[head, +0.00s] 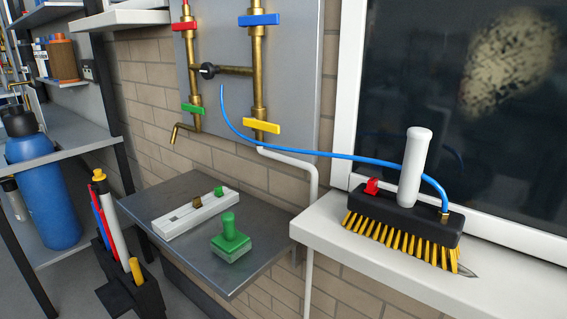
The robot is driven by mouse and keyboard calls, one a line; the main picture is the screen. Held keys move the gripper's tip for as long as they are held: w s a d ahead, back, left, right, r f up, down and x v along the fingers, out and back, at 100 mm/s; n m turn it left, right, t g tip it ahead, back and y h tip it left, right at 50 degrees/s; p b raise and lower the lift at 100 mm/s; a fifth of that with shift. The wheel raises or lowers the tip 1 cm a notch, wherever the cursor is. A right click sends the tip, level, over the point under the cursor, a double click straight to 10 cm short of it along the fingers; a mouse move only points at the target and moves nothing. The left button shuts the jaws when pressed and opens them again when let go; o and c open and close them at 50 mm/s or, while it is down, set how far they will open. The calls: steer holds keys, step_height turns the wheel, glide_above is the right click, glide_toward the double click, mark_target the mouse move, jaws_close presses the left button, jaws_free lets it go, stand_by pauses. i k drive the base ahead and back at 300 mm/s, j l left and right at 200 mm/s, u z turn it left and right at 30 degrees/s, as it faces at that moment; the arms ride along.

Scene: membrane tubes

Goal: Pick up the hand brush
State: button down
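The hand brush (400,217) stands on the white window sill (480,252) at the right of the head view. It has a black body, yellow bristles pointing down and an upright white handle (415,165). A red part (371,186) sits on its left end. A blue hose (315,152) runs from the brass pipework to a brass fitting on its right end. A flat grey pointed piece lies partly under the bristles at the right. My gripper is not in view.
A dark window (470,100) with a white frame stands close behind the brush. A grey shelf (180,252) to the left holds a white strip (196,213) and a green stamp-like block (230,243). Brass pipes with coloured levers (257,75) are on the wall.

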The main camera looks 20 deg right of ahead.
mark_target(423, 229)
steer(key=z, duration=1.4)
steer(key=k+j+z, duration=0.1)
steer(key=k+z, duration=0.25)
steer(key=k, duration=0.5)
